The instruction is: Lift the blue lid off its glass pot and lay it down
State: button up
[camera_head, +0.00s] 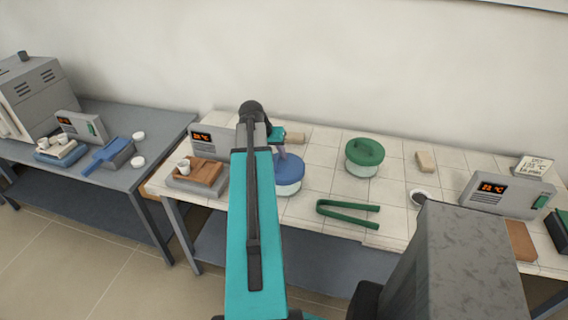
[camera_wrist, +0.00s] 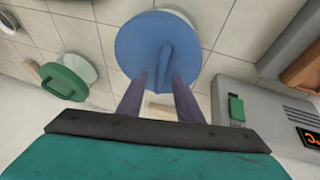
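The blue lid (camera_head: 288,170) sits on its glass pot (camera_head: 287,189) on the tiled table. In the wrist view the round blue lid (camera_wrist: 150,36) fills the top middle, with its raised handle toward the fingertips. My gripper (camera_wrist: 161,80) is open, its two fingers apart and pointing at the handle. In the head view my gripper (camera_head: 281,152) is just above the lid, with my arm hiding part of the area to its left. I cannot tell whether the fingertips touch the handle.
A green-lidded glass pot (camera_head: 361,170) stands right of the blue one. Green tongs (camera_head: 348,212) lie in front of it. Tiles between pots and tongs are bare.

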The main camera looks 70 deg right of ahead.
jog(key=shift+s+d+f, duration=0.1)
jog(key=shift+d+f, duration=0.15)
jog(key=shift+f, duration=0.35)
grip_shut()
